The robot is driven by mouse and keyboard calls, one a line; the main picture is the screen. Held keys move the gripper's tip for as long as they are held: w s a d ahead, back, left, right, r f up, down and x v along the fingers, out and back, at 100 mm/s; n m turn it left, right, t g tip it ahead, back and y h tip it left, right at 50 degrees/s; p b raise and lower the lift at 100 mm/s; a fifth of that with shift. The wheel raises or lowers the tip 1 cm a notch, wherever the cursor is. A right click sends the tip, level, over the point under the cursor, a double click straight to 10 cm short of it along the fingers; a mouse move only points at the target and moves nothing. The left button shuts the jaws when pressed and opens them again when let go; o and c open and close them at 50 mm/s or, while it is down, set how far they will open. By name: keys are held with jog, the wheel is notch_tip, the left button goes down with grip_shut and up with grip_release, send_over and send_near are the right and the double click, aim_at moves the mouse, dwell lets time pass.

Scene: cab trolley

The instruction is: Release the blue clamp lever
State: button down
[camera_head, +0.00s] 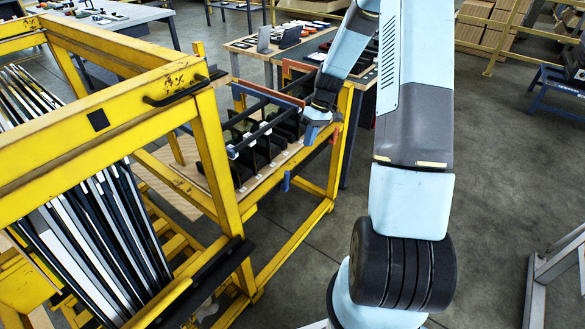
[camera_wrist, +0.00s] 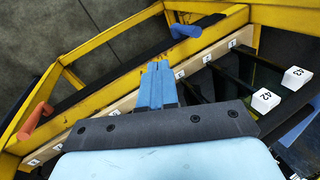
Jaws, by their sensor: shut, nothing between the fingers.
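The blue clamp lever (camera_wrist: 185,31) shows in the wrist view as a short blue handle on the yellow frame, near the top. In the head view a blue handle (camera_head: 287,181) hangs on the near side of the trolley. My gripper (camera_wrist: 157,66) shows its two blue fingers side by side, shut and empty. In the wrist view the fingers point toward the lever's side of the frame, apart from the lever. In the head view my gripper (camera_head: 310,138) is over the trolley's right end, above and right of the blue handle.
An orange lever (camera_wrist: 37,121) sits on the same yellow frame at the left. White numbered tags (camera_wrist: 265,100) stand on dark dividers. The yellow trolley (camera_head: 290,245) has a blue bar (camera_head: 268,94) across its top. A yellow rack (camera_head: 215,155) holding dark panels stands at the left.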

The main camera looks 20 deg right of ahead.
jog(key=shift+d+f, duration=0.1)
jog(key=s+a+f, duration=0.3)
jog(key=a+f, duration=0.4)
jog(key=f, duration=0.2)
dwell(0.4)
jog(key=shift+s, duration=0.1)
